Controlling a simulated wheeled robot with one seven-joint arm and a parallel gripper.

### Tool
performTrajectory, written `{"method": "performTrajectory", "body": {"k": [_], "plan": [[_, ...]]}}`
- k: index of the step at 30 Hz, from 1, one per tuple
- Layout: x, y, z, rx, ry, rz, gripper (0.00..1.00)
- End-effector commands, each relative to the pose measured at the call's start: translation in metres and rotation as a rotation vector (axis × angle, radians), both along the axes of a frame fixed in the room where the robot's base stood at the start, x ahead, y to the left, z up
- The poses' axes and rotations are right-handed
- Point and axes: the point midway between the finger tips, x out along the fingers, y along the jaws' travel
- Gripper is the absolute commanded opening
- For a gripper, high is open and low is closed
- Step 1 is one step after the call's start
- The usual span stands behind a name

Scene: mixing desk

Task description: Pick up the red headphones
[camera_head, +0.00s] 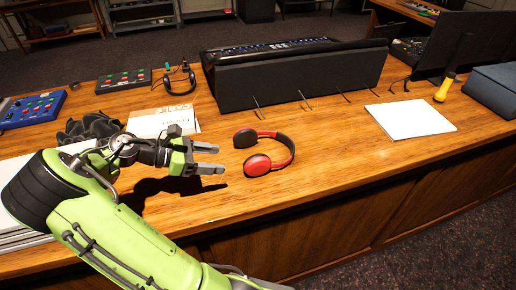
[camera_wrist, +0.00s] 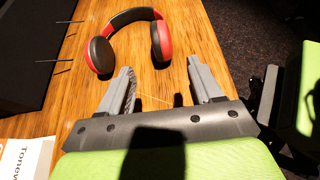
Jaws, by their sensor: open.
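The red headphones (camera_head: 281,142) lie on the wooden desk, with a red and black headband and dark ear pads. In the head view my gripper (camera_head: 218,159) is just left of them, its fingers pointing right toward the ear cups. In the wrist view the headphones (camera_wrist: 133,16) lie beyond the fingertips, ear cups toward me. My gripper (camera_wrist: 158,68) is open, with nothing between its fingers and bare desk showing there. The fingertips appear apart from the headphones.
A black mixing console (camera_head: 300,78) stands behind the headphones, with thin dark rods along its front. A white paper stack (camera_head: 410,119) lies to the right, a yellow flashlight (camera_head: 444,88) beyond it. Black headphones (camera_head: 180,80) and a white booklet (camera_head: 160,120) lie left. The desk's front edge is near.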

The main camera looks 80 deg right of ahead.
Motion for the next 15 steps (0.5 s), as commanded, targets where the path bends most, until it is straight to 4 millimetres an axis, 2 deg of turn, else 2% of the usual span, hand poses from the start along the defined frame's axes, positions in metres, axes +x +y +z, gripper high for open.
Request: {"method": "performTrajectory", "body": {"k": [5, 15], "plan": [[-0.014, -0.011, -0.004, 0.004, 0.069, -0.001, 0.65], [-0.078, -0.048, -0.036, 0.005, 0.065, 0.0, 0.65]]}}
